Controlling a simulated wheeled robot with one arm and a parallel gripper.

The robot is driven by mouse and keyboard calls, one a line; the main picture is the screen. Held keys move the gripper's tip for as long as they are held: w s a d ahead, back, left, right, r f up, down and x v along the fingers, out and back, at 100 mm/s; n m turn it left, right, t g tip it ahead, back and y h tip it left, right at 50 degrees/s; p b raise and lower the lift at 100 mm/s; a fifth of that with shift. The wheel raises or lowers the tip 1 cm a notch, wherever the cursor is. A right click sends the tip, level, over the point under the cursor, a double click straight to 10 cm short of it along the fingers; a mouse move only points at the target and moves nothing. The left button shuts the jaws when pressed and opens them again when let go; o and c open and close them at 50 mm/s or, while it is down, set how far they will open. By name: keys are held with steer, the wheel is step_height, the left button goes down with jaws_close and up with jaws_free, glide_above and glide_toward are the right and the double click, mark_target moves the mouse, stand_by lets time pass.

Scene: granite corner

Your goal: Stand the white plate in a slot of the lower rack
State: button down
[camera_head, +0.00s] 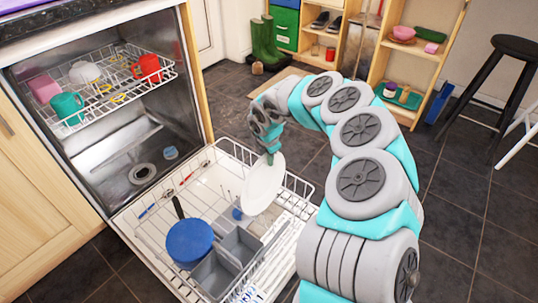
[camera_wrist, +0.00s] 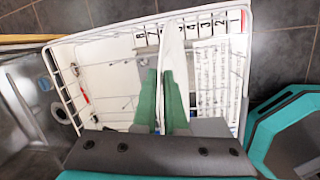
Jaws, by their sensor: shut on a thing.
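The white plate (camera_head: 263,184) is held on edge, steeply tilted, over the far right part of the lower rack (camera_head: 301,184). My gripper (camera_head: 270,157) is shut on the plate's upper rim. In the wrist view the plate (camera_wrist: 172,45) shows nearly edge-on between the two green fingers of my gripper (camera_wrist: 162,98). The pulled-out lower rack (camera_wrist: 90,36) spreads below it, with a row of numbers along one edge. The plate hides part of that row. I cannot tell whether the plate's lower edge touches the rack or sits between its wires.
A blue pan (camera_head: 190,243) and a grey divided basket (camera_head: 238,245) fill the rack's near part. A small blue item (camera_head: 237,213) sits beside the plate. The upper rack (camera_head: 118,97) holds several mugs and other items. A black stool (camera_head: 500,85) stands far right.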

mark_target(269, 169)
steer(key=shift+f+b, duration=0.45)
steer(key=shift+f, duration=1.95)
steer(key=c, duration=0.9)
jaws_free()
steer(key=shift+r, duration=0.1)
steer(key=v, duration=0.7)
steer(key=shift+r, duration=0.3)
